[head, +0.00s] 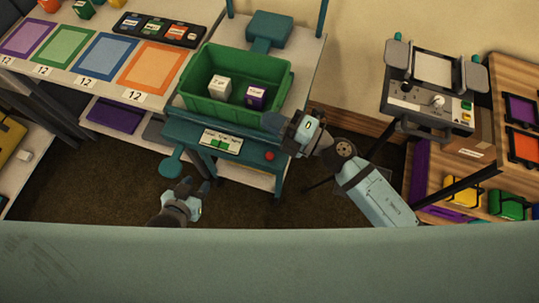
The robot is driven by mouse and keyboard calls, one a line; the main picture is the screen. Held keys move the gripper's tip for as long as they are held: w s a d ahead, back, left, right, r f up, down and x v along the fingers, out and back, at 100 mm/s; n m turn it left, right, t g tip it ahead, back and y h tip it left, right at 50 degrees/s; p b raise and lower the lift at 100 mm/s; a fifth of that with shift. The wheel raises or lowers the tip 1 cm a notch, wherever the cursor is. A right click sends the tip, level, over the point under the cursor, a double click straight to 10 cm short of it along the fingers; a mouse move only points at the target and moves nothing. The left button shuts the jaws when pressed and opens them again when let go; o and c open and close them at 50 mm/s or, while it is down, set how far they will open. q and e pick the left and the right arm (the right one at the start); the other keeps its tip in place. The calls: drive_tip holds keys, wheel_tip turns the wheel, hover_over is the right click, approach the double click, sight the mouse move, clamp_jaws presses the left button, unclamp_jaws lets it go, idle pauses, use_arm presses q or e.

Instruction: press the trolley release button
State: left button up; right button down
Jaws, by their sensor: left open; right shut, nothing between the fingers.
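The teal trolley (240,172) stands in the middle of the head view. Its front panel carries a red round button (269,156) at the right and a white label plate with green marks (221,143) at the left. My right gripper (272,123) is shut and empty, by the green crate's front right corner, above the red button in the picture. I cannot tell whether it touches the crate. My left gripper (194,186) is open and empty, low in front of the trolley, left of the button and apart from it.
The green crate (207,108) on the trolley holds a white cube (220,87) and a purple cube (256,96). A table with coloured squares (153,69) is at the left. At the right stand a grey device (433,95) and wooden shelves (513,83). Dark floor lies in front.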

wheel_tip(320, 180, down, 4)
drive_tip(key=a+n+g+h, duration=0.25)
drive_tip(key=n+g, duration=0.35)
drive_tip(key=n, duration=0.3)
drive_tip(key=n+h+b, duration=0.2)
drive_tip(key=n+h, duration=0.3)
drive_tip(key=h, duration=0.1)
hover_over(271, 154)
wheel_tip(271, 154, down, 6)
drive_tip(key=shift+w+g, duration=0.1)
drive_tip(key=shift+g, duration=0.3)
wheel_tip(271, 154, down, 8)
drive_tip(key=b, duration=0.6)
drive_tip(key=shift+f, duration=0.35)
drive_tip(key=shift+f, duration=0.15)
